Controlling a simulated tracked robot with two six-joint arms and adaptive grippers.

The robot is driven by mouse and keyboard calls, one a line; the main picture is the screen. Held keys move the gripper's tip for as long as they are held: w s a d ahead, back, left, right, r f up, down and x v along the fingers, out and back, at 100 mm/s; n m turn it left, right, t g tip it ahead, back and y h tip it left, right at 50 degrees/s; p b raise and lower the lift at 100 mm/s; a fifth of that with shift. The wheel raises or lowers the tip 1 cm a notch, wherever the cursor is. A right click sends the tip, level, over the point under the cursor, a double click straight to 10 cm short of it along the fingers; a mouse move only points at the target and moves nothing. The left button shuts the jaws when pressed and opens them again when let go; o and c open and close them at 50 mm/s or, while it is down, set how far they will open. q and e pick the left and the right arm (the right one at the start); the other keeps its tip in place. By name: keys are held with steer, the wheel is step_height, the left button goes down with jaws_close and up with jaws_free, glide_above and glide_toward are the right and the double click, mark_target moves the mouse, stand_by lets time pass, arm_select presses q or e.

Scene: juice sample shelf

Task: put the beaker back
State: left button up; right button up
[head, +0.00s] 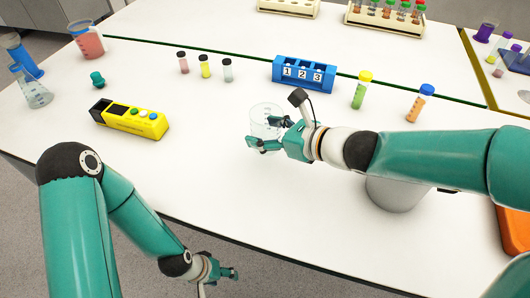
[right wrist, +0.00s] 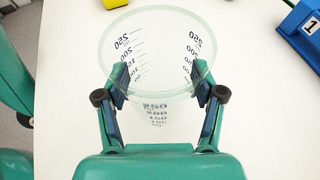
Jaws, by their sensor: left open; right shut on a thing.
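A clear, empty beaker (head: 265,115) with a printed volume scale is in the middle of the white table in the head view. My right gripper (head: 265,134) is shut on it, with a finger on each side of its wall. In the right wrist view the beaker (right wrist: 157,65) is between the two fingertips (right wrist: 160,88), and its open rim faces the camera. I cannot tell whether its base touches the table. My left gripper (head: 225,273) is open and empty, low in front of the table's front edge.
A blue rack (head: 303,73) numbered 1 to 3 stands behind the beaker. A yellow device (head: 130,118) is to the left. Several capped vials (head: 205,66) stand farther back. The table's front-middle is clear.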

step_height(320, 180, down, 5)
steer(key=shift+b, duration=0.75)
steer(key=shift+s, duration=0.1)
steer(key=o, duration=1.3)
steer(key=shift+d+r, duration=0.1)
steer(key=p+v, duration=0.1)
steer(key=v, duration=0.9)
steer(key=shift+s+d+r, duration=0.15)
steer(key=shift+d, duration=0.1)
steer(key=shift+s+d+r+p, duration=0.15)
steer(key=shift+s+d+p, duration=0.15)
steer(key=shift+s+d, duration=0.1)
